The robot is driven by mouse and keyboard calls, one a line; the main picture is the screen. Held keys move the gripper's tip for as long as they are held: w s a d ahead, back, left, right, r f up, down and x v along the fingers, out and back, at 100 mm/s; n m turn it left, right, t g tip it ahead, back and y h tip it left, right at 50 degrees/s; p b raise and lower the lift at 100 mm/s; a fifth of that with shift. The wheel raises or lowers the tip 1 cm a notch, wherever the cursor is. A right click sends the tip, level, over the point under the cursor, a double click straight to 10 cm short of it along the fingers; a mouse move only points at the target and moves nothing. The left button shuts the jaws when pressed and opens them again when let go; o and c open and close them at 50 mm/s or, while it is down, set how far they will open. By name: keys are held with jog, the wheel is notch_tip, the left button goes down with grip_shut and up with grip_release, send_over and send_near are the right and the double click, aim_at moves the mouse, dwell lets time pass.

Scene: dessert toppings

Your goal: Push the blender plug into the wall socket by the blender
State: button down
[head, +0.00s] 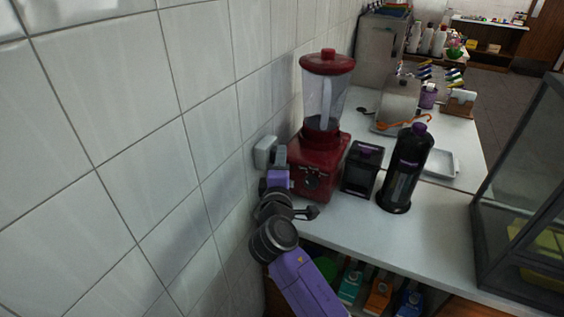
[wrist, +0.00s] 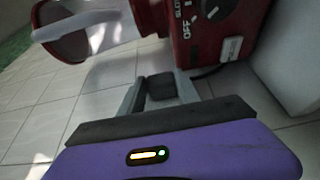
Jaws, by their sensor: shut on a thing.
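The red blender (head: 316,170) stands on the white counter close to the tiled wall. A pale grey wall socket (head: 264,151) sits on the wall just left of its base. My gripper (head: 280,157) is beside the socket, between it and the blender. In the wrist view my gripper (wrist: 160,92) has its grey fingers shut on a dark plug (wrist: 161,86).
A dark cable (wrist: 207,71) runs beside the fingers towards the blender. A small black container (head: 362,167) and a dark bottle (head: 405,170) stand right of the blender. The tiled wall (head: 130,150) is close on the left. The front counter (head: 390,235) is clear.

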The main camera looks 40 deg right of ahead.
jog(key=c, duration=0.8)
grip_release()
jog(key=shift+o, duration=0.2)
jog(key=b+v, duration=0.1)
jog(key=v, duration=0.6)
jog(key=shift+s+a, duration=0.25)
jog(key=shift+a, duration=0.05)
